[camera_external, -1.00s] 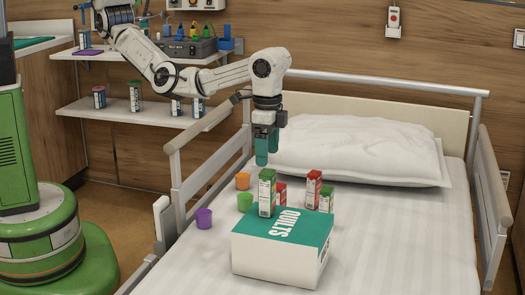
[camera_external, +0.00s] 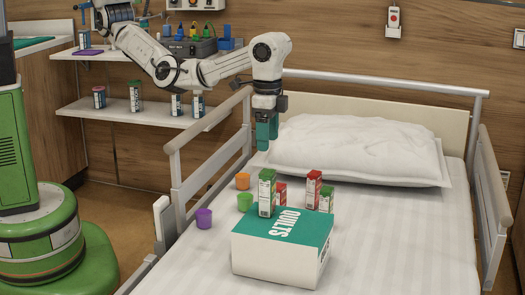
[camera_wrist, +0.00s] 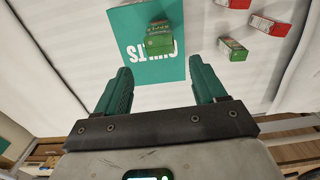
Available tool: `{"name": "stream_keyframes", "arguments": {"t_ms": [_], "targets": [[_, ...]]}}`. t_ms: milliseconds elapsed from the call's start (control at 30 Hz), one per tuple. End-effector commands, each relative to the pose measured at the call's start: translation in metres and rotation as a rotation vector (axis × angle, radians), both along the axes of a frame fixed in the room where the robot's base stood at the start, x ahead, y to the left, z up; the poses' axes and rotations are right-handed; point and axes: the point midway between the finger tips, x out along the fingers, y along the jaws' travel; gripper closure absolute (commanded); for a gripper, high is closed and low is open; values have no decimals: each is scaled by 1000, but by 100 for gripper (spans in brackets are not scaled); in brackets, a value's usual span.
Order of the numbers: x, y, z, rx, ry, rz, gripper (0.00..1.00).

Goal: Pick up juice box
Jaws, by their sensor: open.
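Several juice boxes are in view. A green juice box (camera_external: 267,192) stands upright on the teal lid of the white QUILTS box (camera_external: 280,257). Red juice boxes (camera_external: 313,189) (camera_external: 281,190) and another green one (camera_external: 326,200) stand on the bed behind that box. My gripper (camera_external: 267,138) is open and empty, pointing down above the green juice box with a clear gap. In the wrist view, the green juice box (camera_wrist: 159,38) lies ahead, between the lines of my two teal fingers (camera_wrist: 160,78). The QUILTS lid (camera_wrist: 124,25) is under it.
A bed rail (camera_external: 205,165) stands at the left and a pillow (camera_external: 350,150) behind. The bed's front right is clear.

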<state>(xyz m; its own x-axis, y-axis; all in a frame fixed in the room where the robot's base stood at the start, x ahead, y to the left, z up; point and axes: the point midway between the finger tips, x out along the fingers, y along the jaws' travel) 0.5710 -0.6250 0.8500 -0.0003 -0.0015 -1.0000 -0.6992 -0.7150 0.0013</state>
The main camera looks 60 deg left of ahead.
Motion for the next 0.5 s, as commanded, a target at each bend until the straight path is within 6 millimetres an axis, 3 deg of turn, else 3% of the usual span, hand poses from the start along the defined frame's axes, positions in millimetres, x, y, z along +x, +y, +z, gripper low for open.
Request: {"name": "stream_keyframes", "arguments": {"t_ms": [133,267,500], "targets": [[14,4,-9,-35,11,143,30],[44,18,-33,-79,32,429,30],[97,84,-109,-67,38,1031,30]]}}
